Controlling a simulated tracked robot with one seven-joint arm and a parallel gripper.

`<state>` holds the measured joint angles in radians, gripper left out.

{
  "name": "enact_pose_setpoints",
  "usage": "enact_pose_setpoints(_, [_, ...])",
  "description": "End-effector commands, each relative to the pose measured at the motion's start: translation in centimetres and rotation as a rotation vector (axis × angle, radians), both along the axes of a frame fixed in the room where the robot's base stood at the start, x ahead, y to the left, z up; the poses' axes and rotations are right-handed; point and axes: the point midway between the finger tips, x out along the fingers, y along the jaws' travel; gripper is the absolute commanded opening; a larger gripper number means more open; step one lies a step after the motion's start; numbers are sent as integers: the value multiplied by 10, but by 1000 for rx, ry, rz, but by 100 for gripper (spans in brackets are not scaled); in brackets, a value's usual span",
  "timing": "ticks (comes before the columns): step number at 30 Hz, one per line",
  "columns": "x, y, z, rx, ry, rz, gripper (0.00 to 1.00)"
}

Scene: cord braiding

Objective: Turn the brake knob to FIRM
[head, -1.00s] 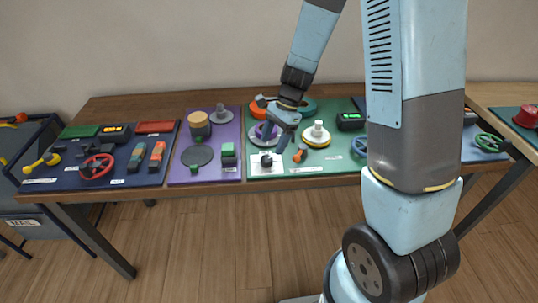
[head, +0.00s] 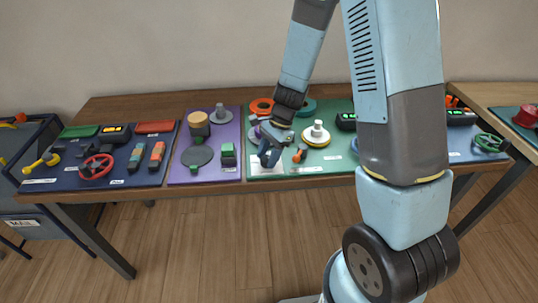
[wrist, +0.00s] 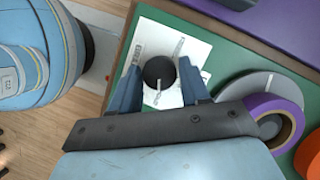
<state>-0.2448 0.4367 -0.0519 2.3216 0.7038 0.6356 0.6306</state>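The brake knob (wrist: 160,78) is a round black knob with a white pointer line, on a white label card (wrist: 198,55) on the green panel. In the wrist view its pointer is toward the palm side, and the card's print is too small to read. My gripper (wrist: 159,66) is open, with one blue-grey finger on each side of the knob. I cannot tell whether either finger touches it.
A grey disc with a purple ring (wrist: 272,115) lies beside my gripper, with an orange ring (wrist: 312,150) beyond. In the head view a small orange-handled part (head: 300,154) and a yellow-rimmed disc with a white knob (head: 317,134) stand right of my gripper. The purple panel (head: 212,175) is left.

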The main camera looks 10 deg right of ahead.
Motion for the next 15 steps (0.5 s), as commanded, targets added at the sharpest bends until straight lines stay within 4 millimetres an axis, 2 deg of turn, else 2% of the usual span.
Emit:
enact_pose_setpoints(2, [0, 0, 0, 0, 0, 0, 38])
enact_pose_setpoints(11, [0, 0, 0, 0, 0, 1, 10])
enact_pose_setpoints(15, [0, -1, 0, -1, -1, 4, 9])
